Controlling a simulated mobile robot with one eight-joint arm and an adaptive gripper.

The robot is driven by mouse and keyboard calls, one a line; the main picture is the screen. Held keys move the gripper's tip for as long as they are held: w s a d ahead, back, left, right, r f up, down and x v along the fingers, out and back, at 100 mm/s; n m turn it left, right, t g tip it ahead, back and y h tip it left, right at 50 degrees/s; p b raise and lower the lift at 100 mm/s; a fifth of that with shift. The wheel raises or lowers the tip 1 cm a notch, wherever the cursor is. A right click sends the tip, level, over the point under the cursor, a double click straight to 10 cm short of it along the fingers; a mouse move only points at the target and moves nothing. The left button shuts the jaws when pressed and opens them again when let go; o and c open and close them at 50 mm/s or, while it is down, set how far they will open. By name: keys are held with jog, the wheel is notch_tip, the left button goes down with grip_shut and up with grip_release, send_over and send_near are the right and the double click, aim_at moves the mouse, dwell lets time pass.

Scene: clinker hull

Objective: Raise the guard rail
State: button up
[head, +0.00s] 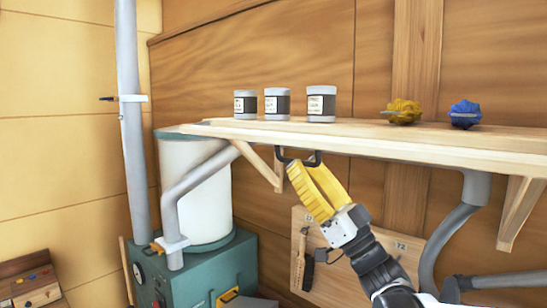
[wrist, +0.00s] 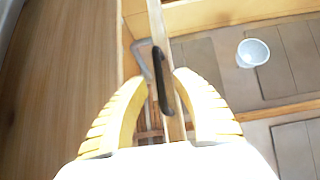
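A long pale wooden rail (head: 420,150) runs along the front of the shelf and looks to be the guard rail. A black handle (head: 283,158) hangs at its lower edge, partly hidden behind my gripper (head: 306,168). My gripper has yellow fingers and reaches up to the handle from below right. In the wrist view the rail (wrist: 156,24) is a narrow wooden strip with the black handle (wrist: 161,80) along it. The fingers (wrist: 163,82) are spread, one on each side of the handle, with gaps visible. I cannot tell whether either finger touches it.
Several things stand on the shelf: grey jars (head: 277,104), a yellow bundle (head: 404,112) and a blue bundle (head: 465,114). Wooden brackets (head: 520,208) and a grey pipe (head: 455,225) are below. A white tank (head: 196,185) stands at left. The wrist view shows a white bucket (wrist: 253,53).

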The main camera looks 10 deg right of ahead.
jog(key=shift+w+a+r, duration=0.25)
jog(key=shift+w+r, duration=0.1)
jog(key=shift+r, duration=0.1)
grip_shut()
jog(key=shift+r, duration=0.1)
